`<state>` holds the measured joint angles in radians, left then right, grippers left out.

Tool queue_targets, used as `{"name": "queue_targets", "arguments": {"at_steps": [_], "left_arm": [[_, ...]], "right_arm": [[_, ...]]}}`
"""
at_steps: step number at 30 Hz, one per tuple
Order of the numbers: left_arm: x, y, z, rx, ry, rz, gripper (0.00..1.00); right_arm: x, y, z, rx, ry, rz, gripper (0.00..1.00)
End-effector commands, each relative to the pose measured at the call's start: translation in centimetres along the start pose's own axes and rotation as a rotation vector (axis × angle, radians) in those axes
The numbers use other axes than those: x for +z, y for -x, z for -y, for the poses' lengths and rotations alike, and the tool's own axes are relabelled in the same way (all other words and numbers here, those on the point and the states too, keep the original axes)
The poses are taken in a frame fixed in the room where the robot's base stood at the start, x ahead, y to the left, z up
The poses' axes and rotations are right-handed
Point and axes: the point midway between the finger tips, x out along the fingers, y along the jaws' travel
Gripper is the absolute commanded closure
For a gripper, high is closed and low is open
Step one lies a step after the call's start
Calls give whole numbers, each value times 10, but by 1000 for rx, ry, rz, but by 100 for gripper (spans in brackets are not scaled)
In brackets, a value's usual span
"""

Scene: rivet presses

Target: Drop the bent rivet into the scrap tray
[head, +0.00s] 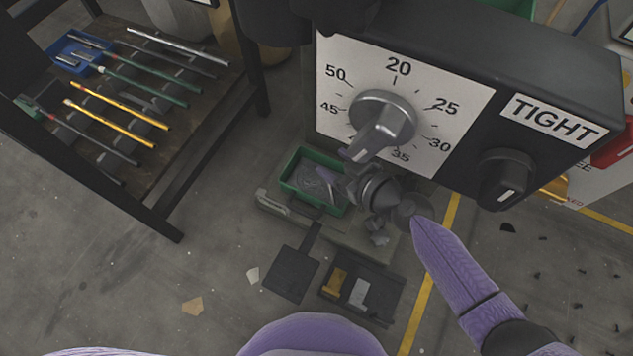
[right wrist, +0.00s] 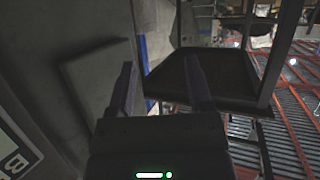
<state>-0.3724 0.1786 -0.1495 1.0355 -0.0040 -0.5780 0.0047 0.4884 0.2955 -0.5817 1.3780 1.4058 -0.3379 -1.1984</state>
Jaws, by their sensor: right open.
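My right gripper (head: 345,170) is in front of the press, just below its big dial, beside a green tray (head: 296,160). In the right wrist view its two dark fingers (right wrist: 158,75) stand apart with nothing between them. The green tray holds a grey round shape, partly covered by my gripper. A low black tray (head: 393,303) with an orange-yellow piece and a silver piece lies on the floor below. I cannot tell which tray is the scrap tray. I cannot make out the bent rivet. My left gripper is out of view.
The press front carries a numbered dial (head: 383,122) and a TIGHT knob (head: 507,178) close above my right arm. A rack (head: 165,215) with coloured rods stands at the left. A dark flat plate (head: 290,273) lies beside the black tray. The floor at lower left is mostly clear.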

Motion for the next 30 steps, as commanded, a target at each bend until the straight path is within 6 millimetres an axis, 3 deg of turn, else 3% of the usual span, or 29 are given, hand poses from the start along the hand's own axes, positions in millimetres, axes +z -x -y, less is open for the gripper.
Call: {"name": "queue_targets", "arguments": {"at_steps": [8, 15, 30], "left_arm": [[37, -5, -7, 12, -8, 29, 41], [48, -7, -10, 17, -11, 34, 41], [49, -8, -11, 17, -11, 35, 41]], "right_arm": [[-2, 52, 0, 1, 3, 2, 34], [0, 92, 0, 1, 1, 2, 34], [1, 98, 0, 1, -1, 2, 34]]}}
